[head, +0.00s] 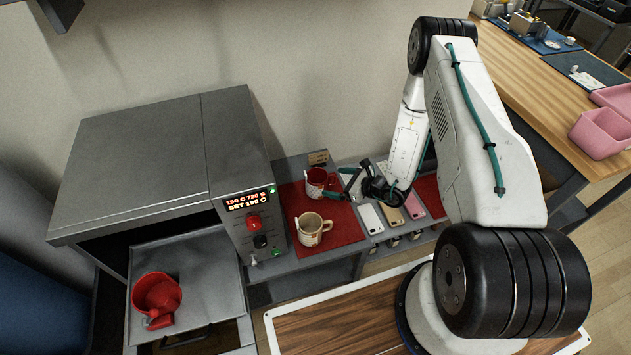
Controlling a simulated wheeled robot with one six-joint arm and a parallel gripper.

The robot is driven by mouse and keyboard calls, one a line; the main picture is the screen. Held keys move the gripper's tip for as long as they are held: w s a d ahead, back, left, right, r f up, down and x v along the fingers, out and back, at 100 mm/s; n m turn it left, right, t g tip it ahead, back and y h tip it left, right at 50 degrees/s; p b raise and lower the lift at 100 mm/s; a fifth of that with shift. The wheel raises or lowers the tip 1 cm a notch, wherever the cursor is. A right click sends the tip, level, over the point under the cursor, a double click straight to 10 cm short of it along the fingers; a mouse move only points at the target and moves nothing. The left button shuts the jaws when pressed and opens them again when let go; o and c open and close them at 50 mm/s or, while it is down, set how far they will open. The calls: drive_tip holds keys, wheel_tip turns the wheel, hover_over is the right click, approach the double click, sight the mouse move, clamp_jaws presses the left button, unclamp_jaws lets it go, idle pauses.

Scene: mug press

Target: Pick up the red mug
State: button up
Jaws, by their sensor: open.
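A red mug (317,185) with pale markings stands upright on the red mat (343,228), beside the grey press machine. My gripper (339,183) is open at the mug's right side, with its fingers pointing left toward it. I cannot tell whether the fingers touch the mug or reach around its handle. A cream mug (309,231) with a brown handle stands nearer on the same mat.
The grey machine (165,160) with a lit display stands left of the mat. A red cup-shaped piece (157,297) sits on a metal tray (215,262) below it. Several phone-like slabs (392,216) lie right of the mat. A wooden table (520,75) stands at right.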

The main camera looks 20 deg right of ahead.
sight(309, 176)
drive_tip(key=x, duration=0.8)
drive_tip(key=shift+w+f, duration=0.2)
drive_tip(key=shift+w, duration=0.15)
drive_tip(key=c, duration=1.7)
